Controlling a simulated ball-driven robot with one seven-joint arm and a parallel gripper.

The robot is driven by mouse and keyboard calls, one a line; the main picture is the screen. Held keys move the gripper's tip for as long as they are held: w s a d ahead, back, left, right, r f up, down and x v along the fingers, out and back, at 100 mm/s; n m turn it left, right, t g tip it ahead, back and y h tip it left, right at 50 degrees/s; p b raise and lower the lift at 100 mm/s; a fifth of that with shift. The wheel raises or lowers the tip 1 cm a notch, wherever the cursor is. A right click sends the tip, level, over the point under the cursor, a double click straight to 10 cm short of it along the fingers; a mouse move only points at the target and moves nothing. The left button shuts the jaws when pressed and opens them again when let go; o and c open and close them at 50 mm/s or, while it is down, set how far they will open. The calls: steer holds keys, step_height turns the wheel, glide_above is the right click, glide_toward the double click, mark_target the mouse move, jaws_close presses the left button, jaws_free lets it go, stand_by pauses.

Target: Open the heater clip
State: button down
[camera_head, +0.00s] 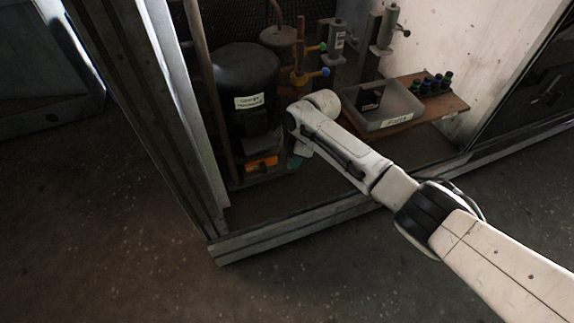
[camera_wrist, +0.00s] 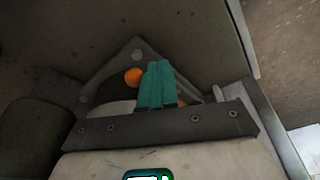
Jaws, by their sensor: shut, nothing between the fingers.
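My gripper (camera_head: 295,160) is low inside the cabinet in the head view, mostly hidden behind my wrist, just right of an orange part (camera_head: 262,164). In the wrist view its teal fingers (camera_wrist: 157,84) are shut together with nothing between them. Left of the fingers is a round orange piece (camera_wrist: 133,77) on a grey plate (camera_wrist: 125,62); I cannot tell whether they touch. The orange part in the head view sits at the foot of a black cylindrical housing (camera_head: 247,80) with a white label. I cannot make out which part is the heater clip.
Valves with a green and a blue knob (camera_head: 325,72) stand behind my wrist.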

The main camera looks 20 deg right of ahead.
steer(key=shift+w+d, duration=0.15)
steer(key=shift+w, duration=0.1)
steer(key=shift+w+d, duration=0.2)
steer(key=shift+w, duration=0.05)
steer(key=s+a+r+p, duration=0.2)
steer(key=r+p, duration=0.3)
steer(key=p, duration=0.5)
steer(key=shift+s, duration=0.6)
stand_by(0.6)
